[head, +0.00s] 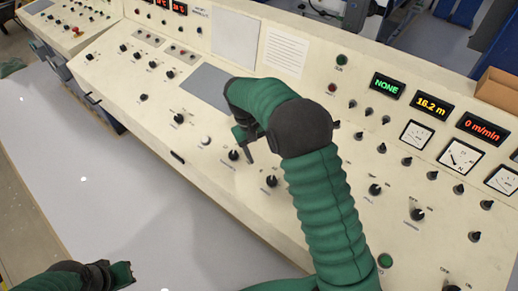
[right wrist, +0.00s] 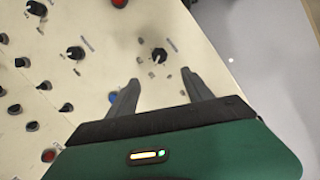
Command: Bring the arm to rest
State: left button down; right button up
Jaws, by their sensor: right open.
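My right arm, in a green ribbed sleeve, reaches over the cream control console (head: 130,75) in the head view. Its gripper (head: 246,143) is small and partly hidden behind the wrist, above the sloping panel near several black knobs. In the right wrist view the right gripper (right wrist: 162,82) has its two fingers apart with nothing between them. A black knob (right wrist: 159,55) shows just beyond the fingertips; whether they touch it is unclear. My left gripper (head: 122,275) shows at the lower left of the head view, low and away from the console; its jaw opening is unclear.
Lit displays reading NONE (head: 387,86), 18.2 m (head: 433,106) and 0 m/min (head: 481,128) sit on the raised back panel, with dials below. A cardboard box (head: 497,90) stands at the right. Pale floor (head: 75,160) lies clear in front of the console.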

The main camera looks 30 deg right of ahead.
jog(key=shift+v, duration=1.1)
jog(key=shift+d, duration=0.1)
